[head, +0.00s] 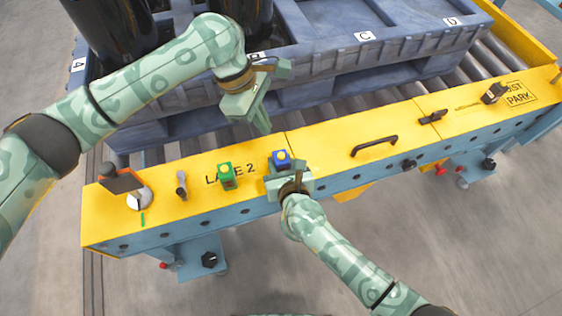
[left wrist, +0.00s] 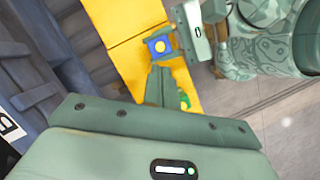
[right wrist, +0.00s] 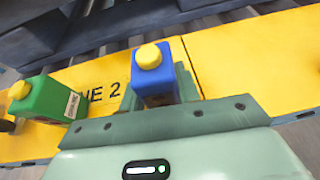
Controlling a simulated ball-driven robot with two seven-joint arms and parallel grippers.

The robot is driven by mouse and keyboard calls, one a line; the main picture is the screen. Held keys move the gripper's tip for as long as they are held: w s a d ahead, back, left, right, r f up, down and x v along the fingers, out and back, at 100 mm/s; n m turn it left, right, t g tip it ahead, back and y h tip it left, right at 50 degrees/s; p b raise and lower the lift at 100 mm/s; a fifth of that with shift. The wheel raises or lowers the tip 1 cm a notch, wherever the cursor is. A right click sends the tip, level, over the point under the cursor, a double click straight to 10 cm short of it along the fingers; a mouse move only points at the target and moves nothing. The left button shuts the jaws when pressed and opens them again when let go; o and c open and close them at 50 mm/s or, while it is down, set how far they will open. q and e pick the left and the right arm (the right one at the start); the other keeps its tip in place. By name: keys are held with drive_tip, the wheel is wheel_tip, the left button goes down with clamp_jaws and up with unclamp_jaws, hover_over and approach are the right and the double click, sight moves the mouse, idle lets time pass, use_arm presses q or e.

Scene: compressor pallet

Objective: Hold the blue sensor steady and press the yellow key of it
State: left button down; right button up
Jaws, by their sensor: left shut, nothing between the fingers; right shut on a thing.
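The blue sensor (head: 275,162) stands on the yellow beam beside the LANE 2 lettering, its round yellow key (head: 282,155) on top. My right gripper (head: 285,172) is shut on the sensor from the near side; the right wrist view shows the blue body (right wrist: 166,90) between its fingers and the yellow key (right wrist: 148,56) uncovered. My left gripper (head: 264,129) is shut and empty, above and behind the sensor, fingers pointing down, apart from the key. In the left wrist view the sensor (left wrist: 150,43) shows just beyond the left fingertips.
A green sensor (head: 227,178) with a yellow key stands left of the blue one. A black handle (head: 374,145) lies to the right on the beam (head: 330,140). A blue-grey pallet (head: 390,50) with black cylinders stands behind, on rollers.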

idle(0.6)
use_arm(q)
drive_tip(key=s+a+f+h, duration=0.1)
drive_tip(key=s+f, duration=0.3)
drive_tip(key=f, duration=0.1)
drive_tip(key=w+d+r+t+h, duration=0.2)
drive_tip(key=d+r+t+h, duration=0.1)
drive_tip(key=r+t, duration=0.2)
drive_tip(key=shift+w+d+r+h, duration=0.15)
drive_tip(key=shift+d+r+h, duration=0.2)
drive_tip(key=shift+r, duration=0.6)
drive_tip(key=shift+f, duration=0.1)
hover_over(276, 158)
drive_tip(key=shift+f, duration=4.35)
drive_tip(key=shift+f, duration=0.15)
drive_tip(key=shift+f, duration=0.25)
